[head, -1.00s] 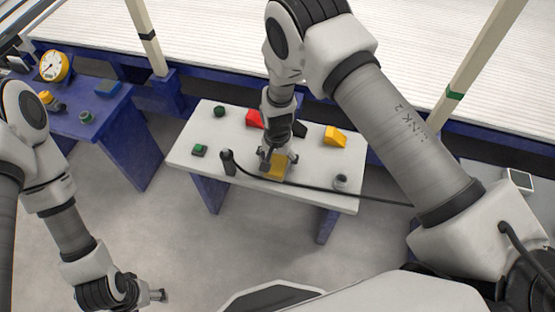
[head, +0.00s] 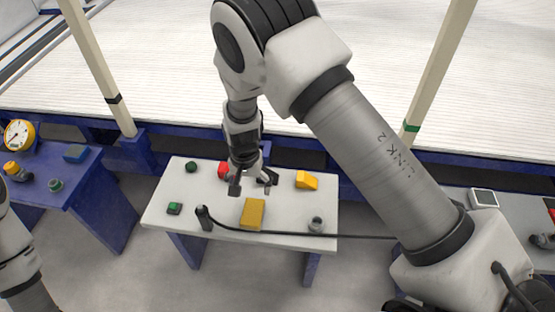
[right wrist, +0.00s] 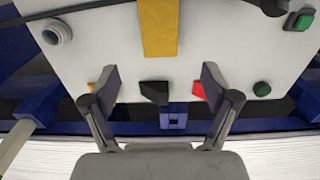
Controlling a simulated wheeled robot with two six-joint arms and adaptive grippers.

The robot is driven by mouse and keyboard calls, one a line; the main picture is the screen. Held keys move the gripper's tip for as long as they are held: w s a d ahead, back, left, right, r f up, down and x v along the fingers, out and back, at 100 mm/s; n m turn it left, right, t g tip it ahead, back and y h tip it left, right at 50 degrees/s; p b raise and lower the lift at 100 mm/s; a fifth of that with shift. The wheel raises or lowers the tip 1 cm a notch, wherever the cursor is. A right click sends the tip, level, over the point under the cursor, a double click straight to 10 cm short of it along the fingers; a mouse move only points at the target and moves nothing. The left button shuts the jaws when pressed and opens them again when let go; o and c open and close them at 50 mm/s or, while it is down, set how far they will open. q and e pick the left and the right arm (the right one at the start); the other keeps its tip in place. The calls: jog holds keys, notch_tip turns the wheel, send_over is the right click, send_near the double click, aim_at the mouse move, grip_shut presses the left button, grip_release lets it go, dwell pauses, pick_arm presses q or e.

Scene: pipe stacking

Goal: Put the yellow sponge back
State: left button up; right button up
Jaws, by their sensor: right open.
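The yellow sponge (head: 253,213) lies flat on the white table (head: 180,222), near the middle of its front half. It also shows at the top of the right wrist view (right wrist: 158,28), beyond the fingertips. My right gripper (head: 252,188) is open and empty, just behind the sponge and apart from it. In the right wrist view its spread fingers (right wrist: 158,76) have nothing between them. My left gripper is out of view; only part of the left arm shows at the left edge.
A blue table (head: 75,200) stands left.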

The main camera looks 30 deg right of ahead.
jog(key=shift+n+h, duration=0.4)
jog(key=shift+n, duration=0.5)
jog(key=s+d+f, duration=0.2)
jog(key=s, duration=0.1)
jog(key=s+d+f, duration=0.1)
jog(key=s+f, duration=0.2)
jog(key=s+d+f, duration=0.2)
jog(key=s, duration=0.1)
jog(key=shift+d+f, duration=0.35)
jog(key=shift+f, duration=0.05)
jog(key=shift+n, duration=0.8)
jog(key=s+d+f, duration=0.1)
jog(key=s, duration=0.1)
jog(key=s+f, duration=0.1)
jog(key=s, duration=0.1)
jog(key=s+d+f, duration=0.1)
jog(key=s, duration=0.1)
jog(key=shift+s+d+f, duration=0.15)
jog(key=shift+s+d, duration=0.15)
jog(key=shift+s, duration=0.1)
jog(key=s+d+n, duration=0.1)
jog(key=s+n, duration=0.2)
jog(key=s, duration=0.9)
jog(key=shift+f+y, duration=0.35)
jog(key=shift+y, duration=0.05)
